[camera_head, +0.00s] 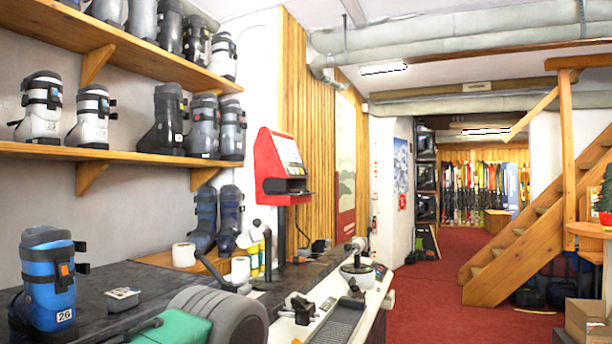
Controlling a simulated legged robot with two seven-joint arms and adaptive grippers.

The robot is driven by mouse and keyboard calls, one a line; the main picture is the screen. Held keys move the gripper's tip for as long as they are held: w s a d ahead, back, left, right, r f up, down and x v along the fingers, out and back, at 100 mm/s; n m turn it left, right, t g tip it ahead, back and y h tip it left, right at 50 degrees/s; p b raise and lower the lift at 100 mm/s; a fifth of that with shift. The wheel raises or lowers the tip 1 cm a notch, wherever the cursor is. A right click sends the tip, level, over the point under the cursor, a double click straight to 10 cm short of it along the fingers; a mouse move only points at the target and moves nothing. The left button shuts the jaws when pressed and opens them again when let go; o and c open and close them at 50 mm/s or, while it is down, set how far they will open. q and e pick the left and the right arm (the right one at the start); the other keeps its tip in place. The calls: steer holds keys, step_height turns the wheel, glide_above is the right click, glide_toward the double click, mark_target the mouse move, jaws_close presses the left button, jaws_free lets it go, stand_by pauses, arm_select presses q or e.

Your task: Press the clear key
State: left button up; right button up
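I cannot make out a key marked clear. A red wall-mounted machine (280,167) with a pale front panel and a dark opening is at the middle left. A small grey box-like item (123,299) lies on the dark bench top; it is too small to tell whether it has keys. Neither of my grippers shows clearly in the head view.
Shelves (120,153) of boots hang above. Red carpet (440,300) is open at right, beside wooden stairs (540,220).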

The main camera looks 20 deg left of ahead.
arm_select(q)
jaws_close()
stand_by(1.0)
